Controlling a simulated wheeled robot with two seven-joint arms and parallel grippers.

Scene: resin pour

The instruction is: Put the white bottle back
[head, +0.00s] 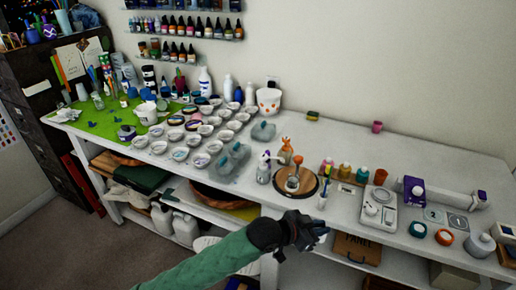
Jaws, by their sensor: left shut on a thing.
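My left gripper (312,230) reaches in from the lower left, in front of the white table's front edge. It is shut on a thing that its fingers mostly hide. A small white bottle (322,202) with a thin bluish tip shows just above the fingers; I cannot tell clearly whether it is held or stands behind them. A white pump bottle (264,170) stands beside a round wooden board (312,188) bearing a glass vessel with an orange top. A tall white bottle (205,83) stands at the back. My right gripper is not in view.
The white table (420,165) has free room at its back right. Several small cups (200,160) and clear moulds (230,160) crowd its left part. A scale (378,212), coloured jars (345,170) and tape rolls (445,237) stand on the right.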

